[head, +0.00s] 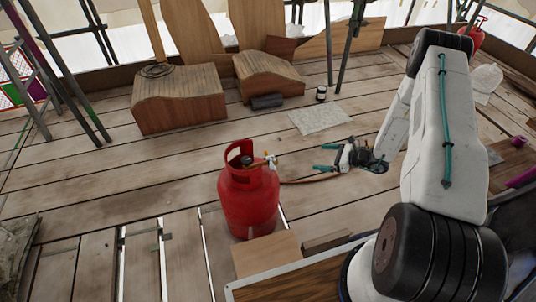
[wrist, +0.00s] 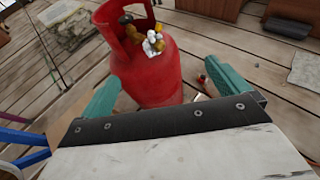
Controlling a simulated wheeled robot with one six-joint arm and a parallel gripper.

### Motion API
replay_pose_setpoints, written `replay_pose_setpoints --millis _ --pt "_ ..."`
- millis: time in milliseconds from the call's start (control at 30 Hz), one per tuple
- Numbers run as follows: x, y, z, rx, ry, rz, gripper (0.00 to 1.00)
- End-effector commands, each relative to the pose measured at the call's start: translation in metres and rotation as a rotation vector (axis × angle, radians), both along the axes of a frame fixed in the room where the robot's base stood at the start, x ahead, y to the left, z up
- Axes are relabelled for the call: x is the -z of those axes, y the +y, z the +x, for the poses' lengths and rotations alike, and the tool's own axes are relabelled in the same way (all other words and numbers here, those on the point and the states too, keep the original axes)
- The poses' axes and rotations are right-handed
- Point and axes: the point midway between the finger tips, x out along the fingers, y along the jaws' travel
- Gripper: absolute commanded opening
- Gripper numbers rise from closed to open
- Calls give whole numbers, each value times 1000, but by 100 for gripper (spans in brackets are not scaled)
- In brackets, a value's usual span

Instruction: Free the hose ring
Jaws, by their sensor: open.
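A red gas cylinder (head: 248,200) stands upright on the plank floor, with a collar and a brass and pale valve (head: 268,161) at its top. In the wrist view the cylinder (wrist: 160,78) and its valve (wrist: 153,43) lie ahead, between and beyond my fingers. A reddish-brown hose (head: 308,180) runs from beside the cylinder toward the right, below my gripper. My gripper (head: 318,157), with teal fingers, is open and empty, right of the cylinder and apart from it. A small red and brass piece (wrist: 202,78) shows near the right finger. I cannot make out the hose ring clearly.
Wooden boxes (head: 180,98) and a dark roll (head: 267,101) stand at the back. A grey sheet (head: 319,118) lies on the boards. Scaffold poles (head: 352,45) rise behind. Planks (head: 267,254) lie in front of the cylinder. The floor left of it is mostly clear.

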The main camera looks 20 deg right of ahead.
Motion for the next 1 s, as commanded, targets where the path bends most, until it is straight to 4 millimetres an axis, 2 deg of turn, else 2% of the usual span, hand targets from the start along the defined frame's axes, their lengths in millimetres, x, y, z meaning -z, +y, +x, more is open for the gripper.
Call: replay_pose_setpoints --millis 100,300,833,1000 --pt "5 11 10 -2 0 0 100" --pt "9 17 15 0 -1 -1 100" --pt "8 17 15 0 -1 -1 100" --pt "4 7 8 2 -1 -1 100"
